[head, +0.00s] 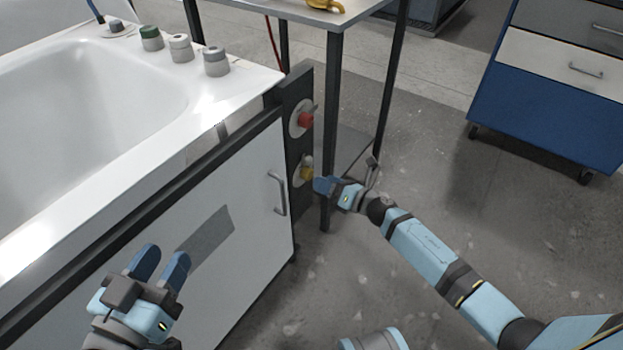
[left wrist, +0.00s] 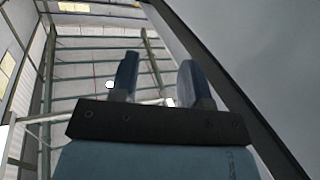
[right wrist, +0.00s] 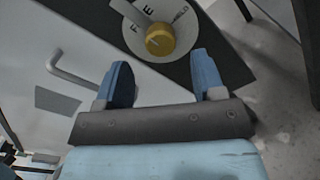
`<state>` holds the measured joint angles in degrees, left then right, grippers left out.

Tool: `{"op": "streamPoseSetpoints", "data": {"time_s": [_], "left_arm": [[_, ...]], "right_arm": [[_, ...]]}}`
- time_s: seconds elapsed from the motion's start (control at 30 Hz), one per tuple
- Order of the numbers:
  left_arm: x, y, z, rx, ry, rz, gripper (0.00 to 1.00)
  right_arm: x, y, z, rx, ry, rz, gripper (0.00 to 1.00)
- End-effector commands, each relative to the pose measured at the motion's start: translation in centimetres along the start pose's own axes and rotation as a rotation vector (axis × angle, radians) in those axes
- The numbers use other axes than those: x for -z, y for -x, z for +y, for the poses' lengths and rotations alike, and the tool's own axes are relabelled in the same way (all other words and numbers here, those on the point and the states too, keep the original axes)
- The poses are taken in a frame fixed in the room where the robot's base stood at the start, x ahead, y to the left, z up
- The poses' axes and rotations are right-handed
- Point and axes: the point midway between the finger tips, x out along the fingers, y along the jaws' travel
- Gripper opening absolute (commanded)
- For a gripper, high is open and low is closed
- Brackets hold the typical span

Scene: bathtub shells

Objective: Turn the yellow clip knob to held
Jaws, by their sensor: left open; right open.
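The yellow clip knob (head: 307,173) sits on a round white dial plate, low on the dark panel at the tub's end. In the right wrist view the yellow knob (right wrist: 159,39) shows ahead of the fingers, with its grey pointer toward the upper left, near the letters F and R; part of a word ending in LD shows at the upper right. My right gripper (head: 322,185) is open, close to the knob and apart from it. Its fingers also show in the right wrist view (right wrist: 160,85). My left gripper (head: 160,265) is open and empty in front of the tub's side panel.
A red knob (head: 305,120) is above the yellow one on the dark panel (head: 290,100). A metal handle (head: 277,193) is on the white side panel. A table leg (head: 332,130) stands close to the right gripper. A blue drawer cabinet (head: 545,100) is at the right; floor between is open.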

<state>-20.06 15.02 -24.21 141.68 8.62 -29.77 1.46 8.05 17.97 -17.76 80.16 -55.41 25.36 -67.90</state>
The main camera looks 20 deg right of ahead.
Motion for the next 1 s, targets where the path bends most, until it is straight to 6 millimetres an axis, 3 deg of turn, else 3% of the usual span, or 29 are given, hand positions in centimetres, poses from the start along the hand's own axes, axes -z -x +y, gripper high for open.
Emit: {"op": "streamPoseSetpoints", "data": {"time_s": [0.1, 0.3, 0.67, 0.9, 1.0], "left_arm": [[-0.1, -0.2, -0.3, 0.001, -0.037, 0.022, 0.43], [-0.1, -0.3, -0.6, 0.003, -0.076, 0.037, 0.43], [0.5, -0.5, -0.8, 0.002, -0.093, 0.055, 0.43], [0.5, -0.5, -0.8, 0.003, -0.092, 0.053, 0.43], [0.4, -0.4, -0.8, 0.003, -0.090, 0.051, 0.43]], "right_arm": [[0.1, -2.3, -0.1, -0.001, 0.001, -0.001, 0.63], [0.1, -4.5, -0.1, 0.001, -0.001, -0.001, 0.63], [0.0, -5.1, 0.0, 0.001, -0.001, 0.000, 0.63], [0.0, -5.0, 0.0, 0.001, -0.001, 0.000, 0.14], [0.0, -5.0, 0.0, 0.001, -0.002, 0.000, 0.14]]}}
